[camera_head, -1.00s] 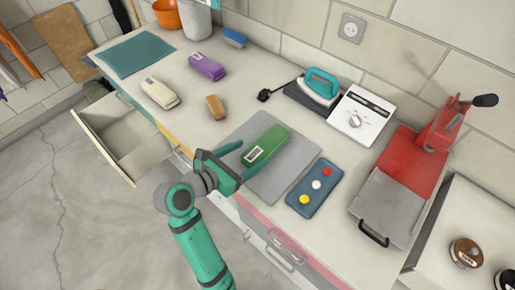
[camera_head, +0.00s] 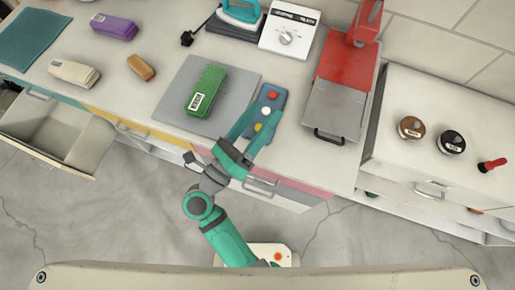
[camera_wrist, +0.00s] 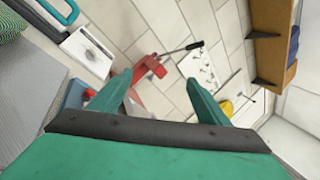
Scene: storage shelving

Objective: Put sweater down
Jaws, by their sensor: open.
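The green folded sweater (camera_head: 206,92) with a white label lies on the grey mat (camera_head: 168,104) on the worktop. A green textured edge, likely the sweater, shows at the upper left of the wrist view (camera_wrist: 10,24). My gripper (camera_head: 262,122) is open, to the right of the sweater and apart from it, at the blue panel (camera_head: 267,99) with red, white and yellow buttons. In the wrist view, nothing is held between the spread fingers (camera_wrist: 157,82).
A red press (camera_head: 345,62) stands right of the panel. An iron (camera_head: 240,12) and a white box with a dial (camera_head: 288,38) stand behind. Purple (camera_head: 114,27) and cream (camera_head: 74,73) folded items and a brown block (camera_head: 141,67) lie left. An open drawer (camera_head: 60,140) juts out at left.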

